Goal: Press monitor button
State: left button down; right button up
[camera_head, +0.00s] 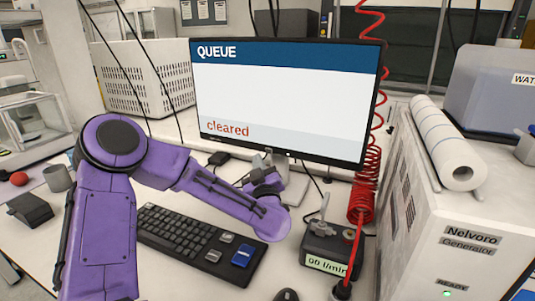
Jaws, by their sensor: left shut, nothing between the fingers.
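The monitor (300,95) stands on the bench and faces me. Its screen reads "QUEUE" in a blue header and "cleared" in red at the lower left. A button on the monitor cannot be made out at this size. My left arm is purple and reaches in from the left. Its left gripper (268,163) is shut and empty, at the middle of the monitor's lower edge, in front of the stand. Whether the fingertips touch the monitor's edge cannot be told. My right gripper is not in view.
A black keyboard (190,243) with one blue key lies below my left forearm. A white generator (455,225) bearing a paper roll (445,140) bounds the right side.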

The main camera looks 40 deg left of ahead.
aim_at(269, 151)
pick_arm(q)
jog(key=shift+w+a, duration=0.2)
jog(key=shift+w, duration=0.55)
jog(key=shift+w+a, duration=0.2)
jog(key=shift+w, duration=0.55)
jog(key=shift+w, duration=0.1)
dwell(0.8)
jog(key=shift+w+a, duration=0.1)
jog(key=shift+w, duration=0.2)
jog(key=shift+w+a, duration=0.1)
jog(key=shift+w, duration=0.2)
dwell(0.5)
dwell(0.3)
jog(key=shift+s+d, duration=0.2)
jog(key=shift+s, duration=0.55)
